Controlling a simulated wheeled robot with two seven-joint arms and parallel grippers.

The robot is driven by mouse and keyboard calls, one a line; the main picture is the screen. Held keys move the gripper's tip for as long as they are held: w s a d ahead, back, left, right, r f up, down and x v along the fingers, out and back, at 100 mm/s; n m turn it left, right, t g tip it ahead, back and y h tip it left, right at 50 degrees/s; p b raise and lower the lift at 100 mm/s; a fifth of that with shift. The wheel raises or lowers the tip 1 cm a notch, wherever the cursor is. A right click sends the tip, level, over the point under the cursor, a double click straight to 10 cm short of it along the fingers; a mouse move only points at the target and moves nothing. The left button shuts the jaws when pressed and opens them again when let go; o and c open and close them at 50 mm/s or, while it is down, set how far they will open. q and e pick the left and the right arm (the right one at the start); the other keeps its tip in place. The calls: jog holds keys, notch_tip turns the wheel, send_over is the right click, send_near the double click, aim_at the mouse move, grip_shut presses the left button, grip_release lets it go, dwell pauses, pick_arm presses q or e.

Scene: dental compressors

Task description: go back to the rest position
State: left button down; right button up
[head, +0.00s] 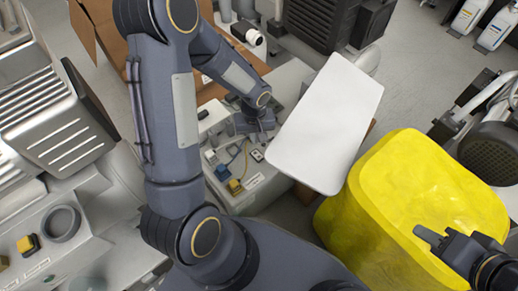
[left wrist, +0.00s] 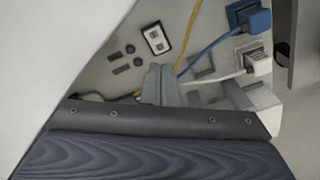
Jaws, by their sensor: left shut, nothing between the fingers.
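My left gripper (head: 262,134) is shut and empty, low over the grey compressor's control panel. Its closed grey fingers show in the left wrist view (left wrist: 160,84), in front of the panel. The panel has a black-and-white rocker switch (left wrist: 156,39), a blue plug (left wrist: 250,20) and a white plug (left wrist: 257,63). My right gripper (head: 428,236) is at the lower right, over the yellow bin (head: 385,190); only one finger shows clearly, so I cannot tell its opening.
A white flat panel (head: 328,122) stands close to the right of my left gripper and fills the left of the wrist view. Another compressor (head: 50,115) is at the left. A cardboard box (head: 100,25) is at the back. Grey floor shows at the upper right.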

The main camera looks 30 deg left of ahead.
pick_arm(q)
jog(key=s+r+m+t+h, duration=0.1)
jog(key=s+r, duration=0.2)
jog(key=r, duration=0.5)
jog(key=s+r+m+t+h, duration=0.1)
jog(key=s+r+t, duration=0.15)
jog(key=r, duration=0.45)
jog(key=s+d+r+m+t+h, duration=0.2)
jog(key=s+d+r+m, duration=0.15)
jog(key=s+r, duration=0.55)
notch_tip(320, 180, up, 32)
jog(key=s+p, duration=0.2)
jog(key=p, duration=3.1)
jog(key=shift+s+d+f, duration=0.25)
jog(key=shift+d, duration=0.05)
